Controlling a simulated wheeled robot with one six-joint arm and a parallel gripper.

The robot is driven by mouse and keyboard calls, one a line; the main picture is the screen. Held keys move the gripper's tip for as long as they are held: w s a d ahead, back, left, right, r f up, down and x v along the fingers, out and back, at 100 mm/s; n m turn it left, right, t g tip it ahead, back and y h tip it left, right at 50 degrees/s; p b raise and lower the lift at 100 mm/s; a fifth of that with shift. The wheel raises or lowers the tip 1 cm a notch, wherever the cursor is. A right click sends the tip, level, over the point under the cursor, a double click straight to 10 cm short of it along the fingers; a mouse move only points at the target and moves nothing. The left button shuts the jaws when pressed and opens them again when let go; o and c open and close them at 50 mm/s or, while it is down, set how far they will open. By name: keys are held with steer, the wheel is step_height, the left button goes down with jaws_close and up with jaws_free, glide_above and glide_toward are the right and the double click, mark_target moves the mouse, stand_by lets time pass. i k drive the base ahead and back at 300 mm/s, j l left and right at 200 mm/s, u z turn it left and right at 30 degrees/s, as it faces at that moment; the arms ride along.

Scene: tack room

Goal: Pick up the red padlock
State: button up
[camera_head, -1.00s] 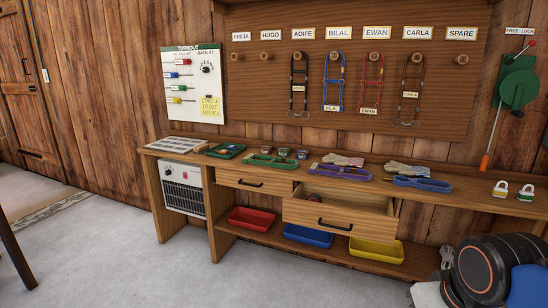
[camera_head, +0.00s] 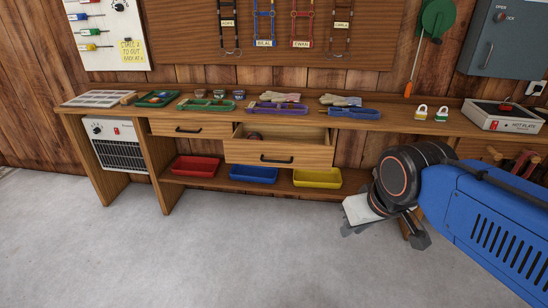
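I cannot make out a red padlock for certain. A small red thing (camera_head: 505,106) lies on top of the hotplate at the right end of the bench; it is too small to tell what it is. Two other padlocks stand on the bench left of the hotplate, one yellowish (camera_head: 421,113) and one green and white (camera_head: 441,114). My gripper (camera_head: 385,234) hangs in front of the bench at the right, below the bench top and apart from the padlocks.
The bench (camera_head: 390,121) holds a hotplate (camera_head: 506,124), gloves, halters and small jars. A drawer (camera_head: 280,154) stands pulled out. Red (camera_head: 196,168), blue (camera_head: 253,175) and yellow (camera_head: 318,179) trays sit on the lower shelf. The floor (camera_head: 230,255) in front is clear.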

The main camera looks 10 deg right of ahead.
mark_target(505, 107)
steer(key=z, duration=1.7)
steer(key=i, duration=0.1)
